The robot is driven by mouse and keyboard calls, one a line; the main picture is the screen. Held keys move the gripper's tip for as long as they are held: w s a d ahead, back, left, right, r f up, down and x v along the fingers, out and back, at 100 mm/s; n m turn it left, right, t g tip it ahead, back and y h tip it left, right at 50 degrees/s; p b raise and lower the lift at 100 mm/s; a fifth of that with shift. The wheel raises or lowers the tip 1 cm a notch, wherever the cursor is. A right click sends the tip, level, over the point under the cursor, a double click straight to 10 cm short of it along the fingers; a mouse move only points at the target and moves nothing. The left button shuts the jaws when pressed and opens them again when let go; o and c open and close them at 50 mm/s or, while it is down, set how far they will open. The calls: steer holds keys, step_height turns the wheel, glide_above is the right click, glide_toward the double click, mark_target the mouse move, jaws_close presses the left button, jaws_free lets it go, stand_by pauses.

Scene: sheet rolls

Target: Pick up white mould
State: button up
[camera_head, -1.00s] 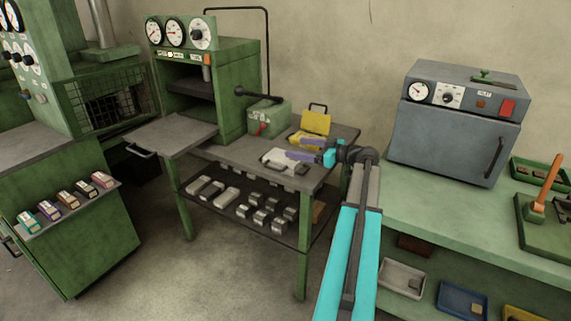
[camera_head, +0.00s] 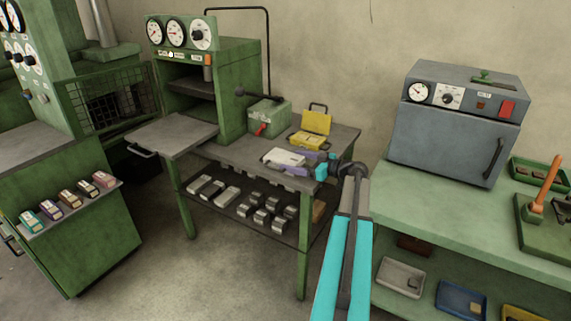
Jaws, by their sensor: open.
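The white mould (camera_head: 284,156) lies on the grey top of the green worktable (camera_head: 240,152), near its front edge. My gripper (camera_head: 304,161) is at the right end of the white mould. Its purple fingers are open, one toward the far side and one toward the near side of that end. They look close to the mould, but I cannot tell whether they touch it. The cyan wrist and arm reach in from the lower right.
An open yellow mould (camera_head: 304,138) stands just behind the white one. A green box with a red lever (camera_head: 266,117) and a press (camera_head: 208,95) stand behind to the left. A grey oven (camera_head: 455,130) stands on the right bench.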

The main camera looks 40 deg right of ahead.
mark_target(284, 157)
steer(key=shift+p+x, duration=0.5)
steer(key=shift+x, duration=2)
steer(key=c, duration=1.6)
steer(key=shift+r, duration=0.15)
steer(key=shift+c, duration=1.2)
steer(key=shift+r, duration=0.1)
